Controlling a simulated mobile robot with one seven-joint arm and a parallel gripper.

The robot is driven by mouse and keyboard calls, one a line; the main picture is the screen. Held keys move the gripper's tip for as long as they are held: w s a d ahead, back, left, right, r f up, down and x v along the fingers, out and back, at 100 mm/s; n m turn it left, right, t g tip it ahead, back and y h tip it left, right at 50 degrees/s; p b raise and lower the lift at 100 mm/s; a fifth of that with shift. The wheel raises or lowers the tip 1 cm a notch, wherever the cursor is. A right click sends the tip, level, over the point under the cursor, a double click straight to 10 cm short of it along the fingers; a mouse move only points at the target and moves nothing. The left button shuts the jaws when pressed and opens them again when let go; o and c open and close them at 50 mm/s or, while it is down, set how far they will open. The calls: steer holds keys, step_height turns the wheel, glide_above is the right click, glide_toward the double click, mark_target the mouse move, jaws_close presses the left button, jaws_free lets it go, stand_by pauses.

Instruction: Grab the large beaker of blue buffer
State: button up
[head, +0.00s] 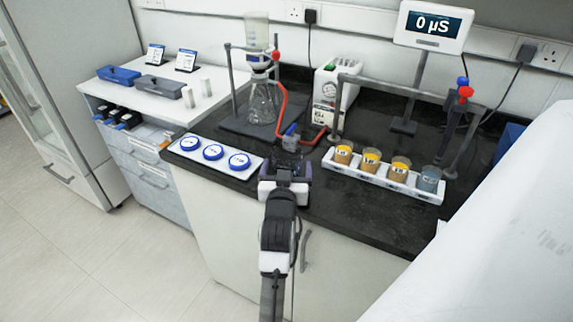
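A cup with a bluish-grey look (429,179) stands at the right end of a white rack (385,184) on the black worktop. It is the only bluish vessel I make out, and I cannot tell if it is the large beaker of blue buffer. Three cups with yellow-orange contents or labels, such as this one (370,160), stand left of it in the rack. My gripper (290,148) is at the worktop's front edge, left of the rack and apart from it. It points away from the camera. Its fingers are small and dark, so their opening is unclear.
A white tray with several blue-marked round lids (212,152) lies left of my gripper. A glass flask (262,103) with a red tube (284,97) stands behind it. A white pump box (330,95), a stand and a "0 µS" display (432,25) are behind the rack. A white surface (500,230) blocks the right.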

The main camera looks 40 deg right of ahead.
steer(key=shift+s+a+r, duration=0.1)
steer(key=shift+c, duration=0.8)
steer(key=c, duration=1)
steer(key=shift+r, duration=0.1)
